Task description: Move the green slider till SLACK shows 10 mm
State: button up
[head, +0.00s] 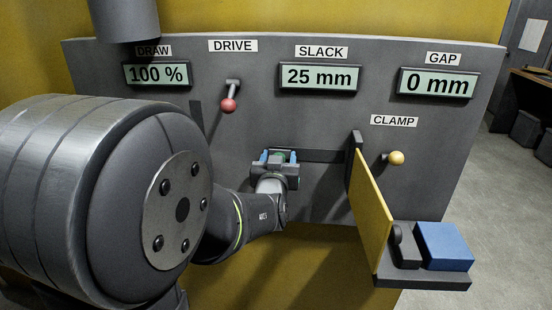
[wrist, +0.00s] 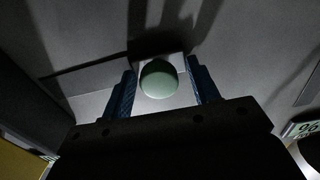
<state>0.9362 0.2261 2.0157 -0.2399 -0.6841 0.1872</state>
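The green slider knob (wrist: 158,79) is round and sits between my gripper's fingers in the wrist view. My gripper (wrist: 161,82) has blue fingers, one on each side of the knob, with a narrow gap visible, wider on the right. It looks open and not closed on the knob. In the head view my gripper (head: 277,157) is at the panel, at the left part of a dark horizontal slot (head: 325,156), and mostly hides the slider. The SLACK display (head: 318,78) above reads 25 mm.
The DRAW display (head: 157,75) reads 100 % and the GAP display (head: 436,84) 0 mm. A red-knobbed DRIVE lever (head: 228,104) is up left. A yellow plate (head: 370,210) juts out right of the slot, before the yellow CLAMP knob (head: 396,158) and a blue block (head: 443,245) on a shelf.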

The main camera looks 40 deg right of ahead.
aim_at(308, 153)
grip_shut()
jog(key=s+d, duration=0.5)
jog(key=shift+s+d, duration=0.15)
jog(key=shift+s, duration=0.05)
jog(key=shift+o, duration=0.2)
grip_release()
jog(key=v, duration=1.7)
